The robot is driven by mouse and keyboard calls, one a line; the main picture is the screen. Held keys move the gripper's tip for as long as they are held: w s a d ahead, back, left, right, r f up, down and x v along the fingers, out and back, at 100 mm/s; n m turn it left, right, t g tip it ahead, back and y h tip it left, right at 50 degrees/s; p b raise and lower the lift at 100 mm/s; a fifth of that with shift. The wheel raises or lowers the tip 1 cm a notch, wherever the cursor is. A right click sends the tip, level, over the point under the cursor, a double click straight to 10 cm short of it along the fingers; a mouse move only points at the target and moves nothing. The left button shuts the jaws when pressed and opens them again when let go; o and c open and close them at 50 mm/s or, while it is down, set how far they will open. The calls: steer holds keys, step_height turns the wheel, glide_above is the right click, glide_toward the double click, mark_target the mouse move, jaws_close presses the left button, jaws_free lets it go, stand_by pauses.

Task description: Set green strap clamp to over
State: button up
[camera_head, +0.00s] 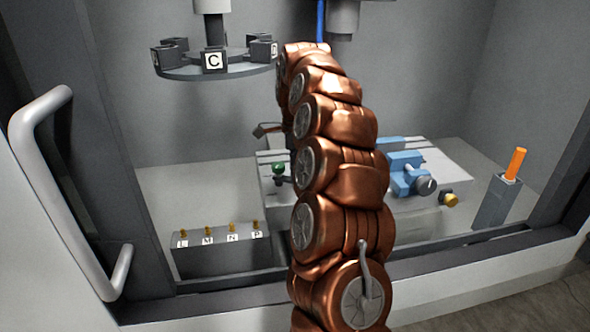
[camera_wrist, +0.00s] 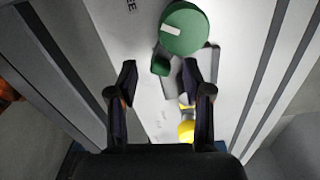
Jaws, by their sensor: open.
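The green strap clamp shows in the wrist view as a round green knob (camera_wrist: 184,28) with a white mark, beside a smaller green block and a grey plate. In the head view the green knob (camera_head: 278,168) stands on the left part of the grey table, left of my arm. The knob lies beyond the fingertips, toward the top right; I see no contact. My arm hides most of the gripper in the head view.
A blue vise (camera_head: 408,176) sits right of my arm. An orange-handled tool (camera_head: 515,164) stands in a grey holder at right. A carousel (camera_head: 205,72) hangs upper left. A rack (camera_head: 222,255) with several brass pins stands front left. A yellow part (camera_wrist: 186,131) shows near the right finger.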

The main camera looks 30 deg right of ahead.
steer(key=shift+f, duration=0.25)
jaws_close()
stand_by(0.4)
